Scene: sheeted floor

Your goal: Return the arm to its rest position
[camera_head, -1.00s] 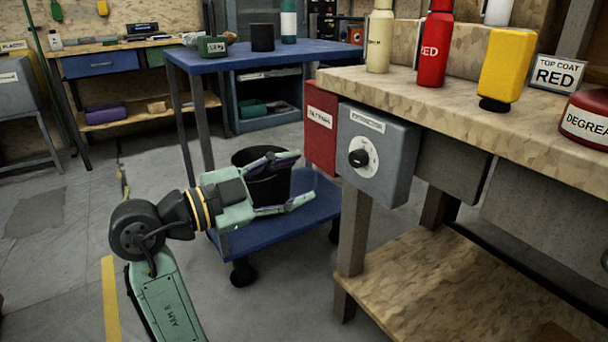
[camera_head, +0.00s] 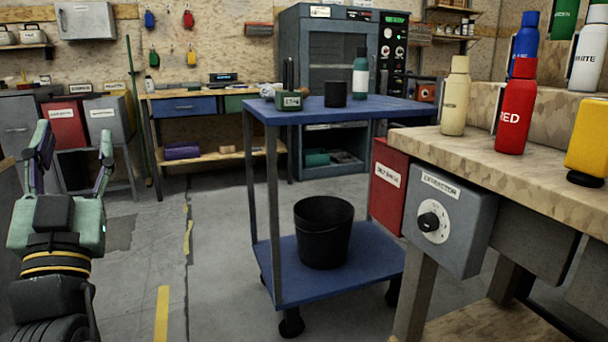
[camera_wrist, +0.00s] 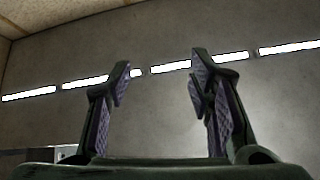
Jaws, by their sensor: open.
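My gripper (camera_head: 72,165) is at the left of the head view, pointing upward, with its two fingers spread apart and nothing between them. In the wrist view, my gripper (camera_wrist: 160,82) shows both fingers with purple pads, apart and empty. Most of my arm below the wrist is out of view.
A black bucket (camera_head: 323,240) stands on the cart's lower shelf. A workbench (camera_head: 440,142) with several bottles and a grey control box (camera_head: 452,222) is at the right. Red and grey bins (camera_head: 68,124) stand behind my gripper. The floor between gripper and cart is open.

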